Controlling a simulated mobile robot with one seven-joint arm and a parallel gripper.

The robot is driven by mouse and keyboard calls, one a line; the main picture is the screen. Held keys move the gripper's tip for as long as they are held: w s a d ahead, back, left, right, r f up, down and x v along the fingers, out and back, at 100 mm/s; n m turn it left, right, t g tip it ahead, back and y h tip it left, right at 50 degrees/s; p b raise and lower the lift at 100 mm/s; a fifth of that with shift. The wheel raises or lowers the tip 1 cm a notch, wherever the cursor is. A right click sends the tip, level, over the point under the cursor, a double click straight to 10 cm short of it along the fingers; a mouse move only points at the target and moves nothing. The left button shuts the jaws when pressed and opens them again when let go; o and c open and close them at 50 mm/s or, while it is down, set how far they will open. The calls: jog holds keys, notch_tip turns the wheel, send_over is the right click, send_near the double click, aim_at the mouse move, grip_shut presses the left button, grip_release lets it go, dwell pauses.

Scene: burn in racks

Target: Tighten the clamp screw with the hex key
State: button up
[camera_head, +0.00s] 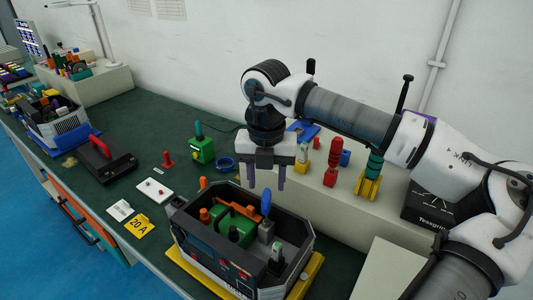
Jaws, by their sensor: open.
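My gripper (267,182) is open and empty, pointing down above the open grey unit (188,228) on the bench. Inside the unit are a green block (232,226) with orange parts and a grey block (266,232) with an upright blue paddle-shaped piece (266,202) just below my fingers. A small green-and-white part (276,256) stands in the unit's right side. I cannot tell which part is the clamp screw. I cannot make out the hex key for certain; upright tools stand on the raised ledge at right, one red (331,166) and one teal in a yellow holder (369,180).
The unit sits on a yellow base (310,275). A yellow "20 A" card (139,226), a white plate (152,190), a green box (201,150) and a black case with a red handle (106,160) lie to the left. A black box (427,205) is right.

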aim_at(266, 195)
jog(key=shift+f+p, duration=0.6)
jog(key=shift+f, duration=2.6)
grip_shut()
jog(key=shift+m+b, duration=1.05)
jog(key=shift+m, duration=0.05)
jog(key=c, duration=0.7)
grip_release()
jog(key=shift+c, duration=0.2)
grip_shut()
